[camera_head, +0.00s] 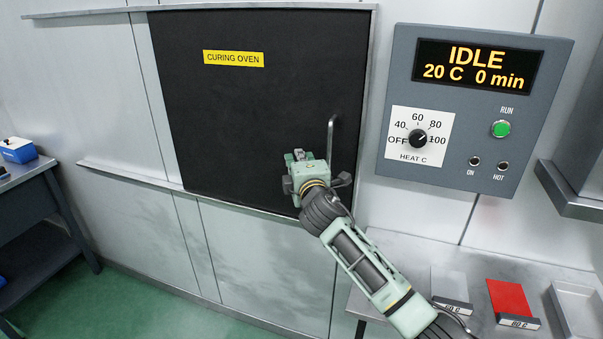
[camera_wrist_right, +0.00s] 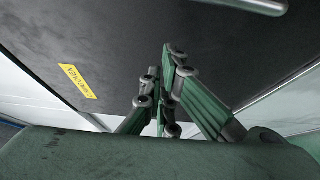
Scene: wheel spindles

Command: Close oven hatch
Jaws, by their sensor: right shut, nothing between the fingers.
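The oven hatch (camera_head: 250,120) is a large black panel with a yellow "CURING OVEN" label. It fills its metal frame in the head view; I cannot tell whether a small gap remains. Its vertical bar handle (camera_head: 332,138) is near its right edge. My right gripper (camera_head: 299,156) is in front of the hatch's lower right part, left of the handle, shut and empty. In the right wrist view the shut fingers (camera_wrist_right: 168,60) point toward the dark hatch (camera_wrist_right: 210,35), and the handle (camera_wrist_right: 258,5) is at the top right. Whether the fingers touch the hatch is unclear. My left gripper is out of view.
A control panel (camera_head: 475,110) right of the hatch reads IDLE, 20 C, 0 min, with a heat dial (camera_head: 418,138) and green RUN button (camera_head: 501,129). Below are a bench (camera_head: 400,250) and a red tray (camera_head: 508,298). A dark table (camera_head: 40,215) stands at far left.

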